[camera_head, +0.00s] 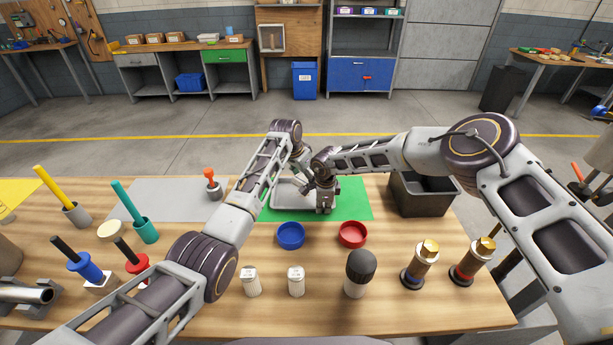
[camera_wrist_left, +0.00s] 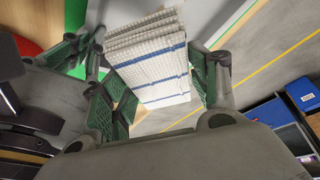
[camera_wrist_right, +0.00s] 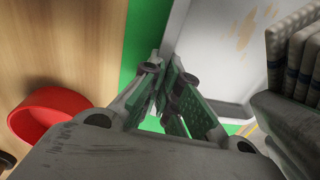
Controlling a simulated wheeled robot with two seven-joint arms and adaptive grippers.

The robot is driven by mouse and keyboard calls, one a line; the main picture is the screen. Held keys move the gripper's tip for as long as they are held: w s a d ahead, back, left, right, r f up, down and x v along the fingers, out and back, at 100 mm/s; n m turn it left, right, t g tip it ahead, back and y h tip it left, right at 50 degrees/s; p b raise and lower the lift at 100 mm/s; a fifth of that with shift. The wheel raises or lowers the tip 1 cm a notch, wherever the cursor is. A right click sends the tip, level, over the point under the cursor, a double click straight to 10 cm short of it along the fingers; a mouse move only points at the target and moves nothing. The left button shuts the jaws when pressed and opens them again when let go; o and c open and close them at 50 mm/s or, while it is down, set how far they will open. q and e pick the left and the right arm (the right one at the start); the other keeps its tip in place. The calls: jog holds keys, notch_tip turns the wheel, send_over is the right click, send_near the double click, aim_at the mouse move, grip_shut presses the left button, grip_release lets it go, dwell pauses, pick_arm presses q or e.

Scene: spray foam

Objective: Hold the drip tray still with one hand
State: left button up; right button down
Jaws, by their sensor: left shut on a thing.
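The drip tray (camera_head: 284,197) is a light grey shallow tray on the green mat, partly hidden behind my arms. In the right wrist view the tray (camera_wrist_right: 215,55) has brownish stains on its floor. My right gripper (camera_head: 325,205) is at the tray's near right side; its fingers (camera_wrist_right: 162,78) look closed together beside the rim. I cannot tell whether they touch it. My left gripper (camera_head: 304,182) is over the tray, shut on a folded white cloth with blue stripes (camera_wrist_left: 150,60). The cloth's edge also shows in the right wrist view (camera_wrist_right: 300,50).
Blue (camera_head: 291,235) and red (camera_head: 352,234) round dishes lie in front of the mat (camera_head: 355,205). A dark bin (camera_head: 424,193) stands to the right. White containers, a black-capped bottle (camera_head: 359,274) and brass-topped cylinders line the front. Brushes and holders stand at left.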

aim_at(310, 195)
pick_arm(q)
jog(key=shift+f, duration=0.15)
jog(key=shift+f, duration=3.9)
jog(key=shift+a, duration=1.75)
jog(key=shift+c, duration=0.5)
jog(key=shift+d+f, duration=0.1)
jog(key=shift+d, duration=1.7)
jog(key=shift+r, duration=4.15)
